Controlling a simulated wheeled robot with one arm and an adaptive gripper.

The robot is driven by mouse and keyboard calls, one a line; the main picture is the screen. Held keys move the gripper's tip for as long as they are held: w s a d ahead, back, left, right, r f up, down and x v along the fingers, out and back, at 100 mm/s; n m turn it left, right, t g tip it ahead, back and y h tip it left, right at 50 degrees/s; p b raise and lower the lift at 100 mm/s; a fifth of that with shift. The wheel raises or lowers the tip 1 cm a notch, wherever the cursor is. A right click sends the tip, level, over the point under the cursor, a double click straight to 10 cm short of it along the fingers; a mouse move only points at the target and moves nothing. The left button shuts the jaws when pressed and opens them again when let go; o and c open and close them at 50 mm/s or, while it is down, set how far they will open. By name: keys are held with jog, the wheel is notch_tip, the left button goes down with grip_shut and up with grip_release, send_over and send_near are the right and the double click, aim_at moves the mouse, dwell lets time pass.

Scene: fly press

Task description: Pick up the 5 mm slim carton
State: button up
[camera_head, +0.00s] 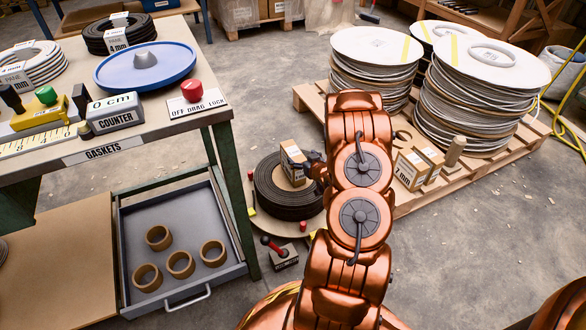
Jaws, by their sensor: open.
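A slim brown carton (292,158) with a white label stands on a black coil (284,192) on the floor, left of my arm. Its label is too small to read for certain. My gripper (311,166) is dark and partly hidden by my copper arm. It is open, at the right side of this carton; I cannot tell whether it touches. Two more slim cartons stand on the pallet to the right of my arm: one (410,170) has a label that seems to read 7 mm, the other (430,158) is beside it with its label unclear.
A pallet (470,183) carries tall stacks of white-topped coils (375,62). A wooden peg (455,151) stands near the cartons. The gasket bench (150,150) with an open grey drawer (185,285) is at left. A small box with a red-knobbed lever (284,258) lies near my arm.

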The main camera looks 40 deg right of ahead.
aim_at(295, 154)
jog(key=b+x, duration=0.1)
jog(key=x, duration=0.1)
jog(key=b+x, duration=0.1)
jog(key=x, duration=0.1)
jog(key=b+x, duration=0.1)
jog(key=x, duration=0.2)
jog(key=shift+w+a+f, duration=0.1)
jog(key=shift+a+f, duration=0.2)
jog(key=shift+w+d, duration=0.1)
jog(key=shift+w, duration=0.15)
jog(key=shift+c, duration=0.3)
jog(key=shift+s, duration=0.1)
grip_shut()
